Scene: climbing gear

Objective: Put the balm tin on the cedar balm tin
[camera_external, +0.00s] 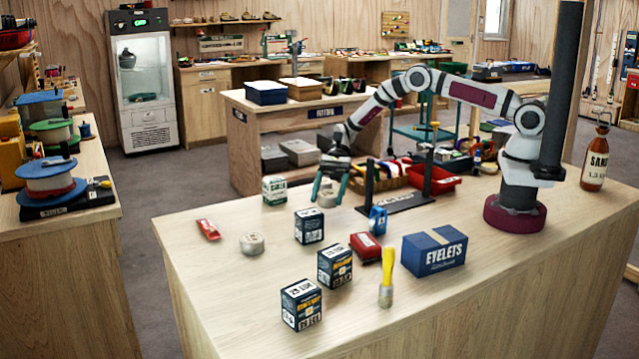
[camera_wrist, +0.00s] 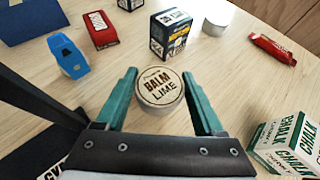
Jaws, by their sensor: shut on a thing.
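The balm tin (camera_wrist: 159,88), a round pale tin whose lid reads "BALM LIME", sits between the green fingers of my gripper (camera_wrist: 159,76) in the wrist view. In the external view my gripper (camera_external: 329,186) points down with the grey tin (camera_external: 326,199) between its fingers, shut on it. The tin is at or close to the table top; I cannot tell if it is lifted. A second round tin (camera_external: 252,244) stands on the table to the left and nearer the camera. It also shows at the top of the wrist view (camera_wrist: 215,27); its label is unreadable, so I cannot confirm it is cedar.
A green-and-white chalk box (camera_external: 274,190) stands just left of my gripper, and a dark box (camera_external: 309,225) stands nearer the camera. A red packet (camera_external: 208,229) lies beyond the second tin. A black stand (camera_external: 398,201) with two posts is close on the right.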

